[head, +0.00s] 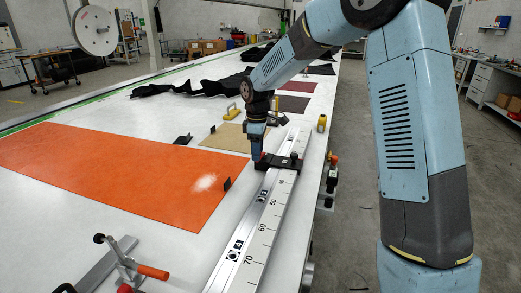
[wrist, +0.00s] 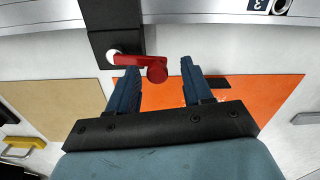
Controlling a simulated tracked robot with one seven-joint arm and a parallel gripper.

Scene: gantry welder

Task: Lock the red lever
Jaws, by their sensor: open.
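The red lever (wrist: 142,63) shows in the wrist view on a black clamp block (wrist: 112,22), with its round knob end to the right. My gripper (wrist: 158,80) is open, and its two blue fingers point toward the lever. The knob lies between the fingertips in the picture; I cannot tell whether either finger touches it. In the head view, my gripper (head: 256,158) is beside the black clamp (head: 279,162) on the ruled metal rail (head: 262,215). The red lever is not clearly visible there, hidden near the gripper.
An orange sheet (head: 120,170) and a tan sheet (head: 224,138) lie on the long white table. A toggle clamp (head: 128,262) with a red handle stands at the front left. A yellow handle (head: 232,112) and dark fabric (head: 195,88) lie farther back. Bare table separates the orange sheet from the rail.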

